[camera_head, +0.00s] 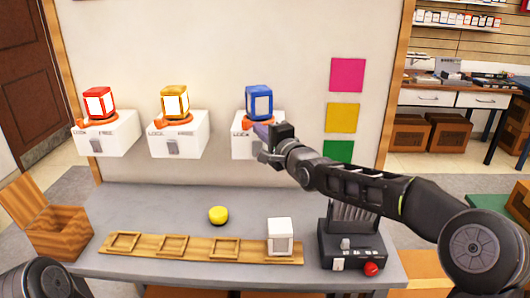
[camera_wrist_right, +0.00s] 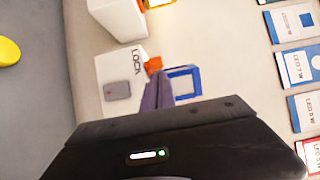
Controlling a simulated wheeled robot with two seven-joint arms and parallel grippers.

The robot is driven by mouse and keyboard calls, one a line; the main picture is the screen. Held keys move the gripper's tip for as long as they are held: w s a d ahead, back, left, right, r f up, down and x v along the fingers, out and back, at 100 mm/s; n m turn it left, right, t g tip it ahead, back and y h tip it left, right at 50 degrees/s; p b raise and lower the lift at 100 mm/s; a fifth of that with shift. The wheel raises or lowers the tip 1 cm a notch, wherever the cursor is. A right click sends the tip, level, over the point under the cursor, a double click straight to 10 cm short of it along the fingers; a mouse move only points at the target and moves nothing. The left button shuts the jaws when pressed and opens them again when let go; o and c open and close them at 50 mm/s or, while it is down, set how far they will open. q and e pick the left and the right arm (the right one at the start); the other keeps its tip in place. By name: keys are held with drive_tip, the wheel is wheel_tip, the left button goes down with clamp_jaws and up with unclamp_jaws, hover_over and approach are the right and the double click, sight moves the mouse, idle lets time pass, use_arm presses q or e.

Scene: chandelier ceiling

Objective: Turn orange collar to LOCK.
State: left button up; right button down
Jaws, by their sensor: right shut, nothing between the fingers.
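Three white wall boxes carry lanterns: red (camera_head: 98,103), yellow (camera_head: 174,102) and blue (camera_head: 259,103). Each lantern sits in an orange collar; the red one's collar (camera_head: 103,121) and the yellow one's collar (camera_head: 178,119) have tabs at the left, on the LOCK side. The blue lantern's collar (camera_wrist_right: 153,64) is partly hidden; in the right wrist view its orange part shows beside the LOCK lettering (camera_wrist_right: 137,62). My right gripper (camera_head: 262,131) is shut and empty in front of the blue lantern's box (camera_head: 241,146), its fingers close by the collar; contact is unclear. My left gripper is out of view.
The counter (camera_head: 145,210) below holds a yellow knob (camera_head: 218,215), a wooden rack (camera_head: 120,252) with a white cube (camera_head: 280,236), and a black device (camera_head: 352,248) with a red button. A wooden box (camera_head: 55,235) stands left. Coloured wall squares hang right of the boxes.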

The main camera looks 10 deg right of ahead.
use_arm(q)
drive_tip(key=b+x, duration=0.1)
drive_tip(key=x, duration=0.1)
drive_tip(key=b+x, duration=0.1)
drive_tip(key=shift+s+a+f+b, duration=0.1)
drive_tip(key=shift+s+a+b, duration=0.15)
drive_tip(key=shift+b, duration=0.05)
use_arm(e)
drive_tip(key=s+a, duration=0.3)
drive_tip(key=s, duration=0.6)
drive_tip(key=shift+s, duration=0.3)
drive_tip(key=shift+f, duration=0.1)
